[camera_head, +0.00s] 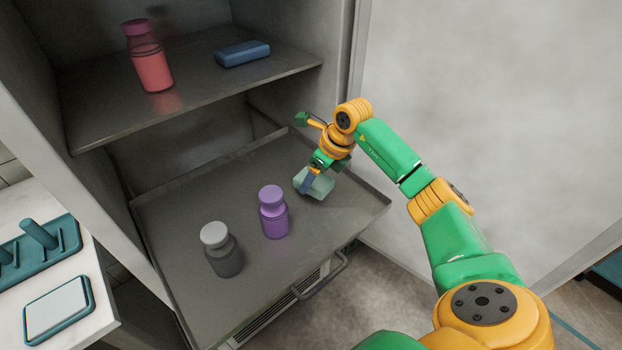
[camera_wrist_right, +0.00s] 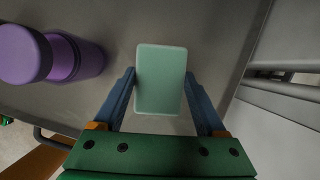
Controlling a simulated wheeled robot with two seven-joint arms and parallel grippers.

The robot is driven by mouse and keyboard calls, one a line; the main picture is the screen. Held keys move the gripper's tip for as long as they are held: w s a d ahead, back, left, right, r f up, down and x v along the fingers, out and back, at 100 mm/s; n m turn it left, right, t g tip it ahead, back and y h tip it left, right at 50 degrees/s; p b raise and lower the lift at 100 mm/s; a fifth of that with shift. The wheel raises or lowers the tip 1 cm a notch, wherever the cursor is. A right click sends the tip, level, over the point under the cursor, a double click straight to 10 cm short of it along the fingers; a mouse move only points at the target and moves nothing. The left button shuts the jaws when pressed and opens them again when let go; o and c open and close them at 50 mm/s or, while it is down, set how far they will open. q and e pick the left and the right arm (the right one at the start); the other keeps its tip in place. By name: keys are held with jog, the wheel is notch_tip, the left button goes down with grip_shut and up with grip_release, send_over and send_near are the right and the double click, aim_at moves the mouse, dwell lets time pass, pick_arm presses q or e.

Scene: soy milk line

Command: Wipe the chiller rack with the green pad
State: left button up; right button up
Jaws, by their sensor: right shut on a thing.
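The green pad (camera_wrist_right: 161,80) is a pale green block between the fingers of my right gripper (camera_wrist_right: 163,98) in the right wrist view. In the head view the pad (camera_head: 318,186) is at or just above the right part of the lower rack shelf (camera_head: 190,215); I cannot tell whether it touches. My right gripper (camera_head: 310,180) is shut on the pad. The chiller rack also has an upper shelf (camera_head: 200,85). My left gripper is not in view.
A purple bottle (camera_head: 273,212) and a grey bottle (camera_head: 222,250) stand on the lower shelf, left of the pad. The upper shelf holds a red bottle (camera_head: 149,60) and a blue case (camera_head: 242,54). A handle (camera_head: 322,277) is on the shelf's front.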

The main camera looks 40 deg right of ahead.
jog(key=shift+a+r+p, duration=0.15)
jog(key=shift+r+p, duration=1)
jog(key=shift+r, duration=0.65)
